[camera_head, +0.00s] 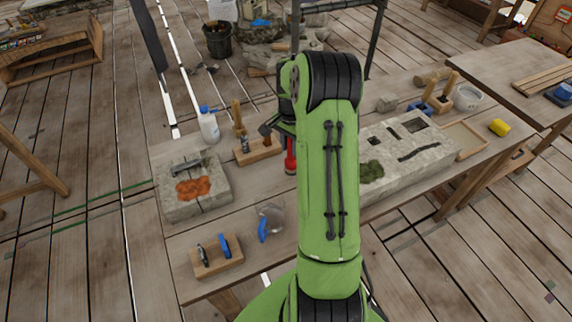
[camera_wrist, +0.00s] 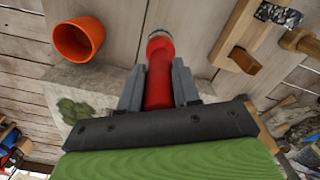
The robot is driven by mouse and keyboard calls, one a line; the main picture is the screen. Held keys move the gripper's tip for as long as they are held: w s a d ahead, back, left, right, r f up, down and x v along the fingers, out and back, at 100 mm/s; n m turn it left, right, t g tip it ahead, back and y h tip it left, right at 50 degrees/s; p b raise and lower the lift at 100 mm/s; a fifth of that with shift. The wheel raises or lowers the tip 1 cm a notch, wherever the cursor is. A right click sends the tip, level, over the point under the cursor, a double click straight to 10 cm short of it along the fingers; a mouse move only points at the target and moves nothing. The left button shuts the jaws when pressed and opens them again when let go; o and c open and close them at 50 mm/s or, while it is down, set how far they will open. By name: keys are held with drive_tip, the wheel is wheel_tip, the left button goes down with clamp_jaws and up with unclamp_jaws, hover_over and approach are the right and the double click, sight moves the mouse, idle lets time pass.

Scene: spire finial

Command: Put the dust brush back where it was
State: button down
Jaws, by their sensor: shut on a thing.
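My gripper (camera_wrist: 158,88) is shut on a red cylindrical thing (camera_wrist: 158,68) with a pale grey end. Its red body also shows beside my arm in the head view (camera_head: 291,160). I cannot tell whether it is the dust brush, since its far end is mostly hidden. In the head view my gripper (camera_head: 279,130) is partly hidden behind my green arm, above the bench. A wooden rack (camera_head: 262,152) with upright wooden handles and a dark speckled piece stands just left of the red thing. It shows at the upper right in the wrist view (camera_wrist: 228,32).
The bench (camera_head: 205,285) holds a stone slab with orange powder (camera_head: 205,204), a larger mossy stone block (camera_head: 440,147), a white bottle (camera_head: 209,126) and a block with a blue-handled tool (camera_head: 218,262). An orange pot (camera_wrist: 78,40) stands near the red thing.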

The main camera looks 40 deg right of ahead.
sight(290, 156)
drive_tip(key=shift+a+f, duration=0.1)
drive_tip(key=shift+f, duration=2.3)
drive_tip(key=c, duration=0.8)
unclamp_jaws()
drive_tip(key=r, duration=0.6)
drive_tip(key=r+p, duration=0.1)
drive_tip(key=r, duration=0.6)
drive_tip(key=shift+a, duration=0.2)
drive_tip(key=s+a+r+n+t+h, duration=0.1)
drive_tip(key=s+a+r+n+t, duration=0.1)
drive_tip(key=s+a+r+n, duration=0.5)
drive_tip(key=s+a+r+n+t+h, duration=0.1)
drive_tip(key=s+a+r+n, duration=0.1)
drive_tip(key=a+r, duration=0.65)
drive_tip(key=s+a+f+n+t+y, duration=0.2)
drive_tip(key=s+a+f+n, duration=0.2)
drive_tip(key=s+a+n, duration=0.3)
drive_tip(key=s+a, duration=0.3)
drive_tip(key=s, duration=0.1)
drive_tip(key=shift+t, duration=0.3)
